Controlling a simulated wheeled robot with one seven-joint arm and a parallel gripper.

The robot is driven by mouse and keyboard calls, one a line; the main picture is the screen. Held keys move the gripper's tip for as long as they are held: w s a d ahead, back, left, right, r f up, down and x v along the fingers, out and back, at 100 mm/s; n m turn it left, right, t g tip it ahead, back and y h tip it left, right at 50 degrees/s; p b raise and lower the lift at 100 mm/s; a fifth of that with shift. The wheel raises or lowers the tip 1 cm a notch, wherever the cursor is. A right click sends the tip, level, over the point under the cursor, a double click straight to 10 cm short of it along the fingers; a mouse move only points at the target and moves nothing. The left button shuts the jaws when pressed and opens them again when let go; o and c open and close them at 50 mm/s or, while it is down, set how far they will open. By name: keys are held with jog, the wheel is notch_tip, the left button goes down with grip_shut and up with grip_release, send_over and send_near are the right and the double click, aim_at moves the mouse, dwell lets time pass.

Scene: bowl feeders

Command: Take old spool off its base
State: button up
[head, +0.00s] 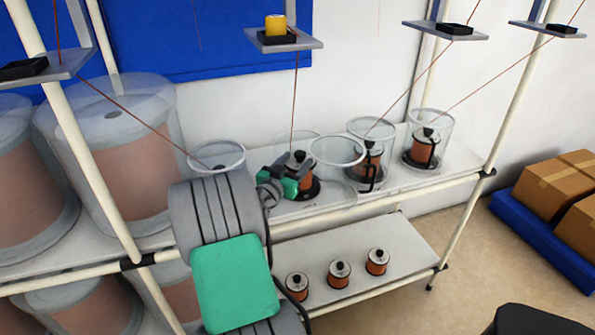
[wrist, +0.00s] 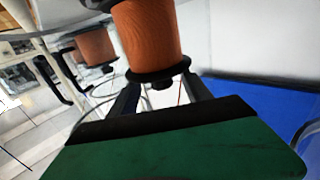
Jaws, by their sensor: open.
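The old spool (head: 298,173) is a copper-coloured reel with a black top and knob. It stands upright on its black base (head: 311,191) on the upper shelf, with no clear cover around it. In the wrist view the spool (wrist: 148,38) hangs inverted in the picture, its black flange and knob facing my gripper. My gripper (wrist: 162,82) is open, with its dark fingers on either side of the knob end. In the head view my gripper (head: 297,162) reaches the spool's top from the left. I cannot tell whether the fingers touch it.
A clear open cylinder (head: 338,151) stands just right of the spool. Two covered spools (head: 367,160) (head: 424,150) stand further right. Several large clear drums (head: 115,115) are at left. Three small spools (head: 339,274) sit on the lower shelf (head: 400,245). Thin wires run down from small ledges (head: 300,42).

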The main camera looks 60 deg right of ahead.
jog(key=shift+d, duration=0.8)
jog(key=shift+a, duration=0.1)
grip_shut()
dwell(0.6)
jog(key=shift+w+r, duration=0.1)
jog(key=shift+r, duration=0.1)
